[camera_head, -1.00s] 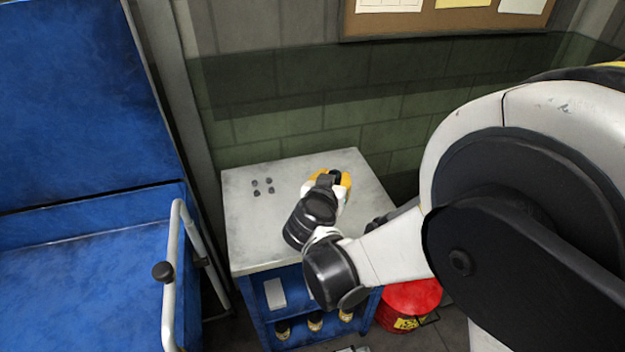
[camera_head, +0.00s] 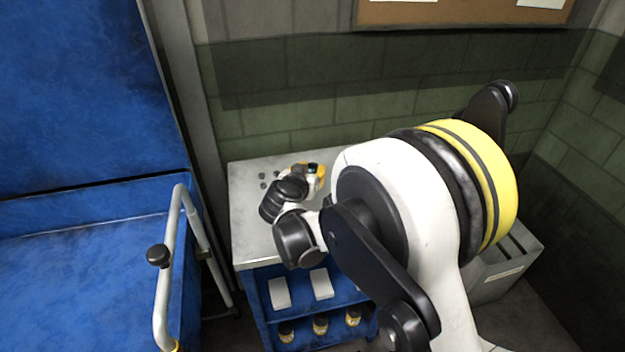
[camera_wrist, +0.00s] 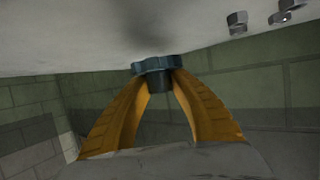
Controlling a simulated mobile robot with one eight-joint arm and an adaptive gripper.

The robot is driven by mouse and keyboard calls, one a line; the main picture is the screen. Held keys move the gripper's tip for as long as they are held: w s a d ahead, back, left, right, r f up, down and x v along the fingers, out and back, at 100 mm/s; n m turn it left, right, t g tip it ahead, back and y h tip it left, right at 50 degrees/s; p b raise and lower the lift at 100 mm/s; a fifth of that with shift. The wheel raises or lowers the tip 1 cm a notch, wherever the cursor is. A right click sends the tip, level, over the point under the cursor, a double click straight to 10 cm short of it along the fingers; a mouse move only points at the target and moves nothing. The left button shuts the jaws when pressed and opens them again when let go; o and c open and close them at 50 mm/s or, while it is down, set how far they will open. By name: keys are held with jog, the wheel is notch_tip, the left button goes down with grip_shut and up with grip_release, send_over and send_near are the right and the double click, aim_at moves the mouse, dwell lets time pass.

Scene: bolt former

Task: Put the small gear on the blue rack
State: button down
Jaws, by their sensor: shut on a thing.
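My gripper (camera_wrist: 158,78) has orange fingers and is shut on a small dark gear (camera_wrist: 157,65). In the wrist view the gear sits between the fingertips, close to a pale surface with a soft shadow on it; I cannot tell whether they touch. In the head view my gripper (camera_head: 318,172) is over the pale top of the blue rack (camera_head: 250,240), near its back. My own wrist partly covers the gripper and the rack top there.
Several small metal nuts (camera_head: 264,179) rest on the rack top, left of my gripper; they also show in the wrist view (camera_wrist: 237,22). White boxes (camera_head: 321,284) and yellow-and-black items (camera_head: 320,324) are on the lower shelves.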

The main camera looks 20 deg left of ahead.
notch_tip(320, 180, down, 3)
jog(key=shift+r+b, duration=0.1)
jog(key=shift+b, duration=0.4)
jog(key=shift+r, duration=0.15)
jog(key=c, duration=1.2)
grip_release()
